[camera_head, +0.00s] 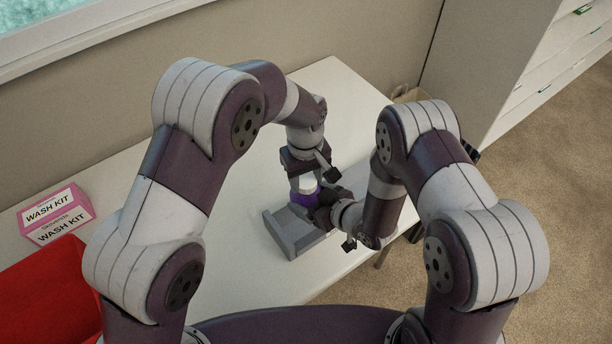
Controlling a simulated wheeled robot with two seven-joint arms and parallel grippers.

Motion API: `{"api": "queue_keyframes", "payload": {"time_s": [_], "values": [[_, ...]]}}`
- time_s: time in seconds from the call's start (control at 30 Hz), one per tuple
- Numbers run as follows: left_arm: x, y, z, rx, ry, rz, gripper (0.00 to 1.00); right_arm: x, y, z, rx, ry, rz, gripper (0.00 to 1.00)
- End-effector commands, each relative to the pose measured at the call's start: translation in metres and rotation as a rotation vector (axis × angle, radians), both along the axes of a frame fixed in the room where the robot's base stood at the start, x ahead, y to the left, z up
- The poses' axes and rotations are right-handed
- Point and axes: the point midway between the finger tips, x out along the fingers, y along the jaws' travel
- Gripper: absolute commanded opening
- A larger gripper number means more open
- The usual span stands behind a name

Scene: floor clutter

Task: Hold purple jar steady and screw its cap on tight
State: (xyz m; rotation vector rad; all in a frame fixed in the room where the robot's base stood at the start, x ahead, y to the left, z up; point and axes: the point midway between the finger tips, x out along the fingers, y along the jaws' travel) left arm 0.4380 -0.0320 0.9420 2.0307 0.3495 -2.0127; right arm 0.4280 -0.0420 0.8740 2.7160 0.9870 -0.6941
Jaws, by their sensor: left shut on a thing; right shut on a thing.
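The purple jar (301,199) stands upright at the grey stand on the white table, partly hidden by my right gripper. A pale cap (307,183) sits at the top of the jar. My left gripper (304,175) points down from above and is shut on the cap. My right gripper (319,203) reaches in from the right and is shut on the jar's side. The fingertips of both are small and partly hidden, and I cannot tell how tightly the cap sits.
The grey stand (290,236) is on the white table (240,262) near its right edge. A pink wash kit box (57,216) and a red bin (45,295) are at the left. A drawer cabinet (515,60) stands at the back right. Bare table lies left of the stand.

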Motion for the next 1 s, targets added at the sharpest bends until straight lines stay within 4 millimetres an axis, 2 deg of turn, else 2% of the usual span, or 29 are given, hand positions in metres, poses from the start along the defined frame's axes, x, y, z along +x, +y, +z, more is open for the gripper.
{"api": "queue_keyframes", "payload": {"time_s": [0.3, 0.4, 0.47, 0.6, 0.63, 0.7, 1.0], "values": [[0.0004, -0.0003, -0.0003, 0.012, -0.012, -1.219, 0.12, -0.0001, 0.0001, 0.0000, 0.000, 0.000, 0.000, 0.00], [0.0003, -0.0002, -0.0007, 0.015, -0.015, -1.518, 0.12, -0.0002, 0.0001, -0.0001, 0.000, 0.000, 0.000, 0.00], [0.0002, -0.0002, -0.0009, 0.016, -0.016, -1.642, 0.12, -0.0003, 0.0000, -0.0001, -0.001, 0.001, 0.000, 0.00], [0.0002, -0.0002, -0.0009, 0.017, -0.015, -1.646, 0.12, -0.0002, 0.0000, -0.0001, -0.001, 0.001, 0.000, 0.00], [0.0002, -0.0002, -0.0010, 0.017, -0.015, -1.645, 0.52, -0.0002, 0.0000, -0.0001, -0.001, 0.001, 0.000, 0.00], [0.0002, -0.0002, -0.0010, 0.017, -0.015, -1.645, 0.74, -0.0002, 0.0000, -0.0001, -0.001, 0.001, 0.000, 0.00], [-0.0004, -0.0008, 0.0033, 0.014, -0.015, -1.643, 0.74, 0.0006, 0.0001, 0.0004, 0.000, -0.001, 0.000, 0.00]]}}
